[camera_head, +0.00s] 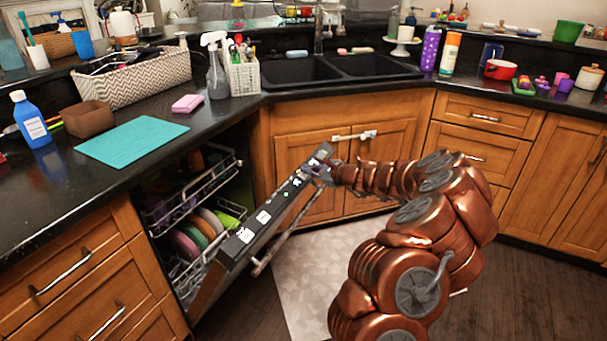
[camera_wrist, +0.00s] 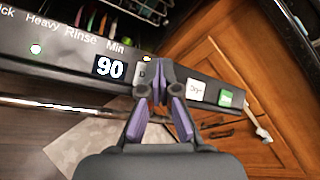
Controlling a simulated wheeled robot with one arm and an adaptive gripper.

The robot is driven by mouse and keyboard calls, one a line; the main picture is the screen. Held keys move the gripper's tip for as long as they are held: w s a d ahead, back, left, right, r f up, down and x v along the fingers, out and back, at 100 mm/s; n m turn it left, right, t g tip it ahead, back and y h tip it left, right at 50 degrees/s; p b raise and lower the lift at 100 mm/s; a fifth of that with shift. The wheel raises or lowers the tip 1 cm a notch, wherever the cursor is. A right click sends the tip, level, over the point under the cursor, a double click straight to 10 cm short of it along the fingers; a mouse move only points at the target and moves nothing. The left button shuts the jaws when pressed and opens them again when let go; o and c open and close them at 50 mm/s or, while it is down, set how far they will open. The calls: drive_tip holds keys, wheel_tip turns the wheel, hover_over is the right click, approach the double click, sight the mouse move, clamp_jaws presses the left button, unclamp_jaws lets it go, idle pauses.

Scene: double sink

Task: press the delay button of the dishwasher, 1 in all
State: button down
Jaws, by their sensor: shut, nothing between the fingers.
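The dishwasher (camera_head: 215,285) stands with its door tilted open, and its dark control panel (camera_head: 278,207) runs along the door's top edge. Right of the display is a small button with a letter like D (camera_wrist: 141,72), partly hidden by my fingers. A lit yellow light (camera_wrist: 147,58) sits above it. My gripper (camera_wrist: 160,92) is shut and empty, its tips at the panel just right of that button. I cannot tell whether they touch. My gripper (camera_head: 322,173) is at the panel's far end in the head view.
A white button (camera_wrist: 196,92) and a green button (camera_wrist: 226,98) lie right of my fingers. Pulled-out racks (camera_head: 195,240) hold dishes behind the door. The sink cabinet (camera_head: 340,125) with a white handle lock (camera_head: 355,135) is close beyond my gripper.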

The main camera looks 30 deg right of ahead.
drive_tip(key=shift+s+d+r, duration=0.1)
drive_tip(key=shift+s+r, duration=0.05)
drive_tip(key=shift+r, duration=0.2)
drive_tip(key=r+p, duration=0.1)
drive_tip(key=s+r+p, duration=0.1)
drive_tip(key=r, duration=0.1)
drive_tip(key=s+d+r+p, duration=0.1)
drive_tip(key=shift+d+r+p, duration=0.1)
drive_tip(key=shift+r+p, duration=0.1)
drive_tip(key=shift+p, duration=0.2)
idle(0.9)
